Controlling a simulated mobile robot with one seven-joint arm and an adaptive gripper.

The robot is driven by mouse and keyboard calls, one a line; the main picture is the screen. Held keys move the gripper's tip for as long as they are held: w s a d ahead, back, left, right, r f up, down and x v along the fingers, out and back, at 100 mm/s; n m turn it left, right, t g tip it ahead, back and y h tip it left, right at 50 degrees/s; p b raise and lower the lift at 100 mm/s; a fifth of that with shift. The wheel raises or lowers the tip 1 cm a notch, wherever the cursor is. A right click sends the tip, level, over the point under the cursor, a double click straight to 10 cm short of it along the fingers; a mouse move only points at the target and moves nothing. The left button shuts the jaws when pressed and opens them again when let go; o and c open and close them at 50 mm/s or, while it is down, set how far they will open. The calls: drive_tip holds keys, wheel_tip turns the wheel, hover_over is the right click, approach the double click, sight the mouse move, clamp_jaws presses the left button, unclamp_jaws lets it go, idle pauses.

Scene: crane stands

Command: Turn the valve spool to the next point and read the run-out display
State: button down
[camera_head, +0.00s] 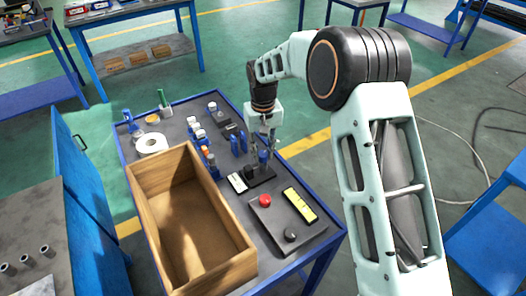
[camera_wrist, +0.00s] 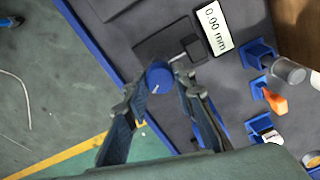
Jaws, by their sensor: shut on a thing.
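The valve spool shows as a blue round end (camera_wrist: 159,77) with a pale mark on its rim, between my fingertips in the wrist view. My gripper (camera_wrist: 163,88) is shut on it from above; in the head view my gripper (camera_head: 262,145) is over the dark stand (camera_head: 262,177) on the bench. A metal rod (camera_wrist: 178,57) reaches close to the spool from a dark block on the stand. The white run-out display (camera_wrist: 215,25) beside it reads 0.00 mm; it also shows in the head view (camera_head: 237,182). The spool's lower part is hidden.
An open wooden box (camera_head: 240,262) stands close on the bench's left side.

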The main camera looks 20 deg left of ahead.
sight(263, 153)
drive_tip(key=c, duration=1.6)
unclamp_jaws()
wheel_tip(263, 153, up, 12)
drive_tip(key=shift+r, duration=0.1)
